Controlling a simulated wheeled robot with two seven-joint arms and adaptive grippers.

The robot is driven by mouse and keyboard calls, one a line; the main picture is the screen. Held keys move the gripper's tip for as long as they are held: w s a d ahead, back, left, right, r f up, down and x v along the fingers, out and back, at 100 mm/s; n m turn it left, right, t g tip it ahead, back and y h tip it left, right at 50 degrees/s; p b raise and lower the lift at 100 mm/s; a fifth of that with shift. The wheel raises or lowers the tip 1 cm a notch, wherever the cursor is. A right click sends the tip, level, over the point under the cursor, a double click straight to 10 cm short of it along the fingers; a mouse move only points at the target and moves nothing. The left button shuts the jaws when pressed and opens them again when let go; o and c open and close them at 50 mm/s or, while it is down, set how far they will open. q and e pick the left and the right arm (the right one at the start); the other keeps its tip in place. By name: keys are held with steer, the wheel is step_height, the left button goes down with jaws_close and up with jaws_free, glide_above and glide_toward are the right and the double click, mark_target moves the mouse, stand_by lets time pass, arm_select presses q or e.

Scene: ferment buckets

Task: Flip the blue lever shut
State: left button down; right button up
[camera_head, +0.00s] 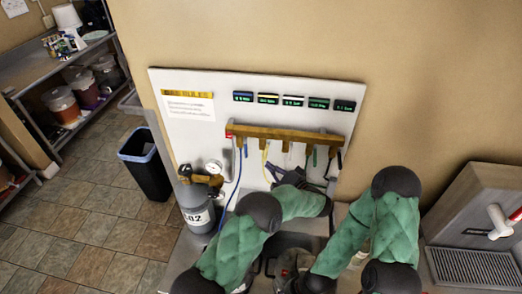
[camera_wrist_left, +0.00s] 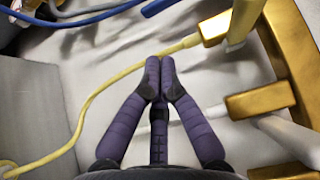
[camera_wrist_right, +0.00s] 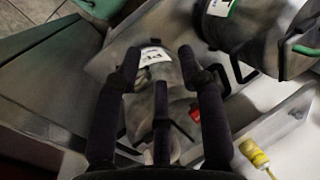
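The blue lever (camera_head: 246,150) hangs at the left end of a brass manifold (camera_head: 285,134) on the white wall panel. A blue hose (camera_head: 238,178) runs down just beside it. My left gripper (camera_head: 272,170) is below the manifold, right of and lower than the blue lever, and apart from it. In the left wrist view its fingertips (camera_wrist_left: 160,68) are together with nothing visible between them. A yellow lever (camera_wrist_left: 243,20) and brass valve stand close to its right. My right gripper (camera_wrist_right: 160,58) has its fingers apart, over a grey keg (camera_wrist_right: 155,75); contact cannot be told.
A yellow hose (camera_wrist_left: 85,115) passes behind my left fingers. Another keg (camera_wrist_right: 235,25) stands near my right gripper. A black bin (camera_head: 147,170) is on the floor at left.

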mark_target(246, 148)
arm_select(q)
steer(key=shift+b+x, duration=1.3)
steer(key=shift+x, duration=3.75)
